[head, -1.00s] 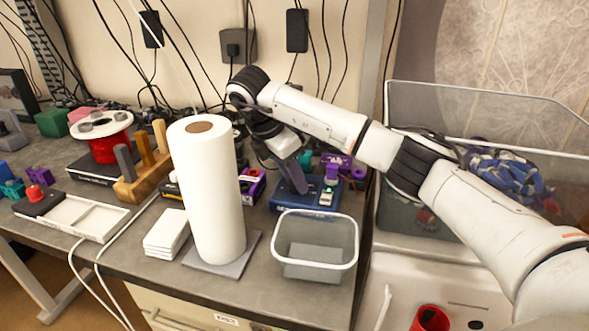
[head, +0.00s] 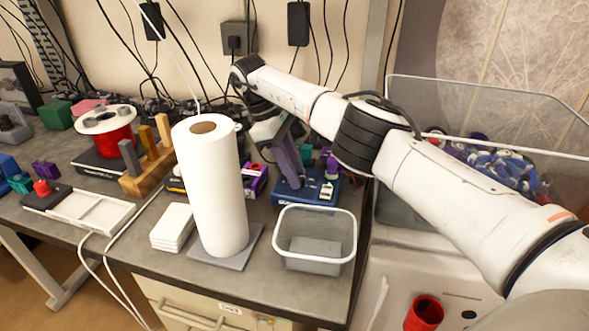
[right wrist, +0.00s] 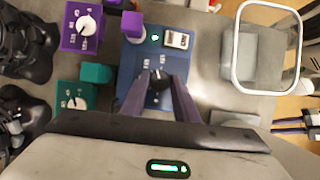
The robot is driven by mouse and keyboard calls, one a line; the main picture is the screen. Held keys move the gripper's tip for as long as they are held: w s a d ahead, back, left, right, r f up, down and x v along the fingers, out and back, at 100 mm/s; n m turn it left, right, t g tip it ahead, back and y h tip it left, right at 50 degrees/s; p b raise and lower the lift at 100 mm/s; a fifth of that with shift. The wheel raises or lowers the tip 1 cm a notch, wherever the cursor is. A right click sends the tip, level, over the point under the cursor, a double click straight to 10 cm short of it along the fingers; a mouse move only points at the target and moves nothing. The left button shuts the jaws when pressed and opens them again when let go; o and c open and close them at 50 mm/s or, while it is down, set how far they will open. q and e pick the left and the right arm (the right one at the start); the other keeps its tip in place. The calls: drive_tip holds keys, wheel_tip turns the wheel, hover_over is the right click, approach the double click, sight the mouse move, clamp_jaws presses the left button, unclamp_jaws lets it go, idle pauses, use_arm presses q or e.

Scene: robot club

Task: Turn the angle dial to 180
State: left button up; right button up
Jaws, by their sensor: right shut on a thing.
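My right gripper (head: 295,184) reaches down onto the device from above. In the right wrist view, its two dark purple fingers (right wrist: 159,88) are shut on the black knob, one on each side. The marks are too small to read. My left gripper is not in view.
A clear bin (head: 316,264) stands in front of the device. A paper roll (head: 214,195) stands left of it. Purple (right wrist: 80,27) and teal (right wrist: 74,103) dial boxes sit beside the device. A large clear crate (head: 480,98) stands at right.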

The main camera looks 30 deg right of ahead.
drive_tip(key=shift+f+m+b, duration=0.2)
drive_tip(key=shift+m+b, duration=0.5)
drive_tip(key=shift+r+g+y, duration=0.1)
drive_tip(key=shift+g+y, duration=0.2)
drive_tip(key=o, duration=1)
drive_tip(key=shift+o, duration=0.2)
drive_tip(key=shift+r, duration=0.1)
